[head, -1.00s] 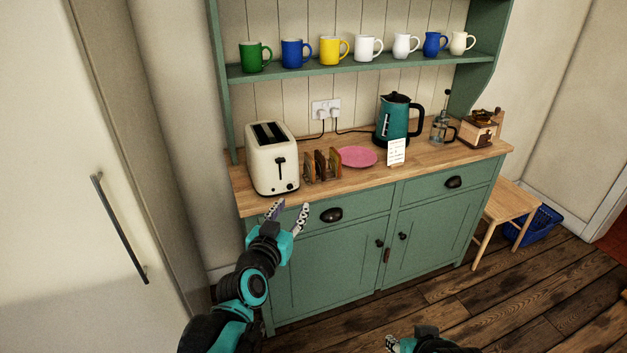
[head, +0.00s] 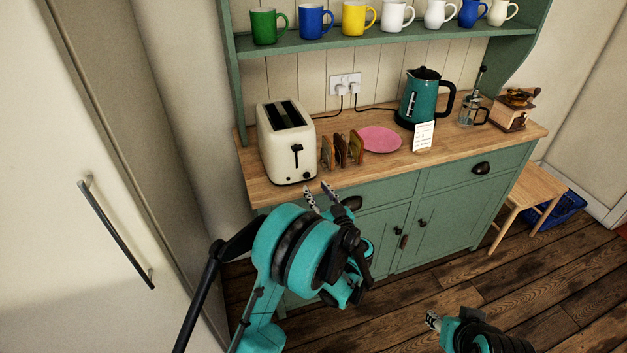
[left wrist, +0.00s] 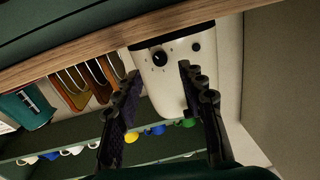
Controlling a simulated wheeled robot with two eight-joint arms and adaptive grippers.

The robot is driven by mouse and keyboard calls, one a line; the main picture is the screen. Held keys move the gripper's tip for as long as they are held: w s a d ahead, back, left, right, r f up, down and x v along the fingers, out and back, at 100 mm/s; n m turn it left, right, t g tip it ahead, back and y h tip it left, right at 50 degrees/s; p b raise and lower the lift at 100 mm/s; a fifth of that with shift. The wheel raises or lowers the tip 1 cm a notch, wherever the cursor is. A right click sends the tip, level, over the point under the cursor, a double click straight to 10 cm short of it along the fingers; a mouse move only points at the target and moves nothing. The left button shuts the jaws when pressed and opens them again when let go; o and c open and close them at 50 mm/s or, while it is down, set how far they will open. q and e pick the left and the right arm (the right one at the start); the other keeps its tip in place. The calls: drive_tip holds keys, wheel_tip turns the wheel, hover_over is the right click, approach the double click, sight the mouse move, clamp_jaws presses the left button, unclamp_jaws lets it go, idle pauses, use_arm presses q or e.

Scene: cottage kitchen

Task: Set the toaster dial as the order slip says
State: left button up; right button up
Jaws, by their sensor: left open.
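The cream toaster (head: 276,155) stands at the left end of the wooden worktop. Its black dial (left wrist: 158,58) is low on the front, with small marks around it, and a smaller black knob or button (left wrist: 196,46) is beside it. I cannot tell the dial's setting. The order slip (head: 424,137), a white card, stands near the worktop's front edge; its writing is too small to read. My left gripper (head: 320,193) is open and empty in front of the toaster, its fingers either side of the dial in the left wrist view, apparently not touching. My right gripper (head: 433,320) is low, away from the worktop.
A toast rack (head: 342,150) with toast stands close right of the toaster, then a pink plate (head: 379,139), a teal kettle (head: 418,98), a glass press (head: 474,110) and a grinder (head: 510,112). Mugs line the shelf (head: 290,43) above. A tall cabinet (head: 70,200) is left.

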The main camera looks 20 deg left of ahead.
sight(308, 176)
use_arm(q)
drive_tip(key=b+x, duration=0.1)
drive_tip(key=x, duration=0.4)
drive_tip(key=shift+w, duration=0.1)
clamp_jaws()
